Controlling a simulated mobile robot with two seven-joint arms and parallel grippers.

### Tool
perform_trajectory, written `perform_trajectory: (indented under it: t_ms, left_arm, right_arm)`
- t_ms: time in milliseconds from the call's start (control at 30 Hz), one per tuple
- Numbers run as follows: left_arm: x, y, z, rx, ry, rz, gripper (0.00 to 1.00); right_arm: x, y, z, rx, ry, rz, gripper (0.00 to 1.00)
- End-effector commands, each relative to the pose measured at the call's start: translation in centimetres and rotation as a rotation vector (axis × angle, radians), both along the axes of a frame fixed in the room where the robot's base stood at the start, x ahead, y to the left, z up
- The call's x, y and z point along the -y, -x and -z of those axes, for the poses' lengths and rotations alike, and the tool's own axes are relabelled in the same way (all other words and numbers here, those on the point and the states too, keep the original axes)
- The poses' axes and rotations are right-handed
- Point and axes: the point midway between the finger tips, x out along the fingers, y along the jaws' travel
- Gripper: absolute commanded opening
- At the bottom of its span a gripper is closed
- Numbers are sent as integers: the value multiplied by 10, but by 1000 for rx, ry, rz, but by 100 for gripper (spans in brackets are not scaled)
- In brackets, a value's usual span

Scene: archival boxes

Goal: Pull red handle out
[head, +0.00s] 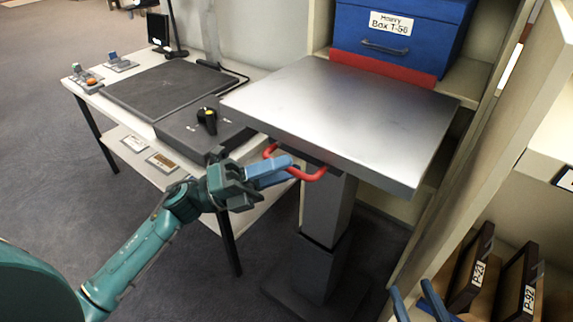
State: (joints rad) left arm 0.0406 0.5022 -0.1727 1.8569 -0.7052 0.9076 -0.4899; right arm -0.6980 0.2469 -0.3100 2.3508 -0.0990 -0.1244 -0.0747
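The red handle (308,175) is a U-shaped bar under the near edge of the grey metal lift table (345,110). My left gripper (285,170) is at the handle, with its blue fingers over the middle of the bar. The fingers look close together, but I cannot tell whether they are shut on the bar. My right gripper (412,288) shows only as two blue fingertips at the bottom edge, apart from each other with nothing visible between them.
A white desk (128,120) with dark pads stands left. Shelving with labelled dark items (517,285) stands right. The floor at left is open.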

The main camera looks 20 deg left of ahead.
Motion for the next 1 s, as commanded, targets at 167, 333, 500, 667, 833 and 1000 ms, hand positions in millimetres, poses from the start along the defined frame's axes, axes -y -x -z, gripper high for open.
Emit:
perform_trajectory:
  t_ms: [167, 333, 500, 667, 833, 1000]
  left_arm:
    - [10, -4, -5, 1, 0, 0, 33]
    - [12, -4, -5, 1, 0, 0, 33]
    - [11, -4, -5, 0, 0, 0, 28]
    - [11, -4, -5, 0, 0, 0, 15]
    - [11, -4, -5, 0, 0, 0, 1]
    - [11, -4, -5, 0, 0, 0, 0]
  right_arm:
    - [0, 0, 0, -5, 1, 1, 36]
    - [0, 0, 0, -6, 1, 1, 36]
    - [0, 0, 0, -5, 0, 1, 36]
    - [0, 0, 0, -5, 0, 1, 36]
    - [0, 0, 0, -4, 0, 1, 36]
    - [0, 0, 0, -4, 0, 2, 36]
